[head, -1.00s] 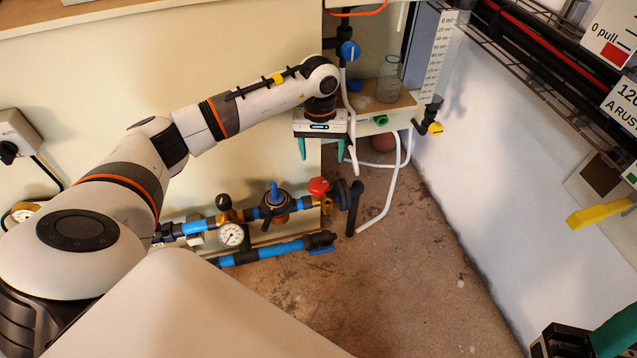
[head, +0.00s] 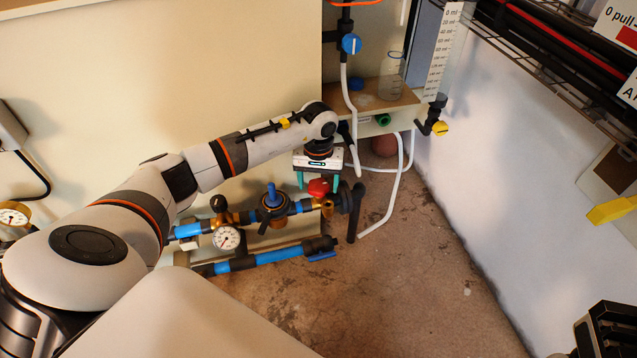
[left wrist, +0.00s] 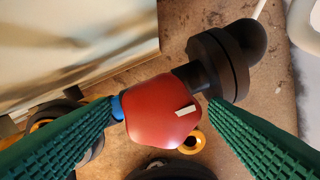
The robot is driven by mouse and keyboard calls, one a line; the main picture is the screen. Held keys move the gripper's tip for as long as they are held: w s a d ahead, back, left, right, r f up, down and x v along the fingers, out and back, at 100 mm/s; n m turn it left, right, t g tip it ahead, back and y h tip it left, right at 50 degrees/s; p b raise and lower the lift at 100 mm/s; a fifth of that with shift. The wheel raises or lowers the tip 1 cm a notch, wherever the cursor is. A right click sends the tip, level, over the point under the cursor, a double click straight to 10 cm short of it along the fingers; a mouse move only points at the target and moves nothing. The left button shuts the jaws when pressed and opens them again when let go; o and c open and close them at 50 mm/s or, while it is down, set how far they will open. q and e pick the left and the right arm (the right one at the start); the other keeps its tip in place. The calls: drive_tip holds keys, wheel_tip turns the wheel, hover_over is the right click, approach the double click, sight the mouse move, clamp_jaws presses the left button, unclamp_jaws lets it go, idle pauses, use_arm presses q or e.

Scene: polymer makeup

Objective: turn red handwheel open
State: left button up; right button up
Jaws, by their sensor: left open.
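The red handwheel (head: 319,187) sits on the blue-and-brass pipe line low by the wall. It also shows large in the left wrist view (left wrist: 160,98), with a short white mark on its top. My left gripper (head: 318,181) is open just above it, pointing down. In the left wrist view its green ribbed fingers (left wrist: 163,108) stand on either side of the handwheel. The left fingertip is close to its edge; I cannot tell whether either finger touches. A dark ribbed part, seemingly of my right gripper (head: 605,330), shows at the lower right; its fingers are not clear.
A blue-handled valve (head: 272,198) and a pressure gauge (head: 227,238) sit left of the handwheel. A black elbow pipe (head: 355,212) stands right of it. White hoses (head: 399,190) hang behind. The floor (head: 420,280) to the right is clear.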

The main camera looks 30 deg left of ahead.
use_arm(q)
drive_tip(key=c, duration=1)
drive_tip(key=shift+o, duration=0.2)
